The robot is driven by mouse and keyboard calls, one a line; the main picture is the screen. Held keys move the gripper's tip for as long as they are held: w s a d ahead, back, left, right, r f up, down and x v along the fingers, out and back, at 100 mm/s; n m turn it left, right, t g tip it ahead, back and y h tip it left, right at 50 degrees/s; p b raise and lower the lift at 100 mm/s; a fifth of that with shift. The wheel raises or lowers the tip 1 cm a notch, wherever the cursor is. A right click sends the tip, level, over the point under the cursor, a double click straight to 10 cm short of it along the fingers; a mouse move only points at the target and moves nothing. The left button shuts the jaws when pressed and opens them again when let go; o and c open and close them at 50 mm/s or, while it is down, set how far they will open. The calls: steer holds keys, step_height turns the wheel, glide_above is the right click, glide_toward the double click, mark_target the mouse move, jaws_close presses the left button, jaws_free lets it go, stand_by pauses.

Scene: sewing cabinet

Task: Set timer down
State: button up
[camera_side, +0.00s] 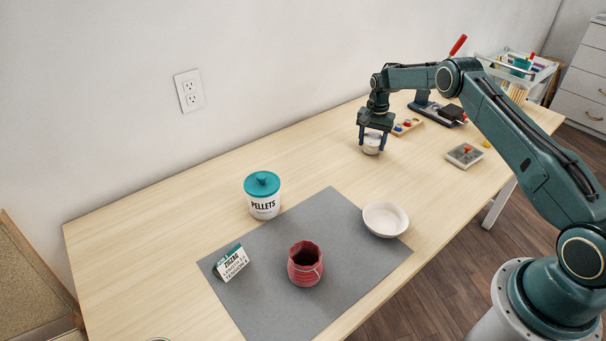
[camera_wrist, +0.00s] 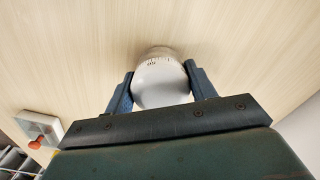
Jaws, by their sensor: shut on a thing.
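The timer (camera_side: 371,145) is a small round white thing at the far part of the wooden table. My gripper (camera_side: 373,141) is shut on it, with one finger on each side. In the wrist view the timer (camera_wrist: 160,82) is a white rounded body with dark scale marks near its top edge, between the two blue fingers of my gripper (camera_wrist: 160,85). The timer is at or very near the table top (camera_wrist: 230,35); I cannot tell whether its base touches the wood. Its underside is hidden.
Bare wood lies left of the timer.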

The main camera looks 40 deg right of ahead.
steer(key=shift+f, duration=0.2)
steer(key=o, duration=1.1)
steer(key=shift+r, duration=0.1)
step_height(320, 180, up, 12)
stand_by(0.7)
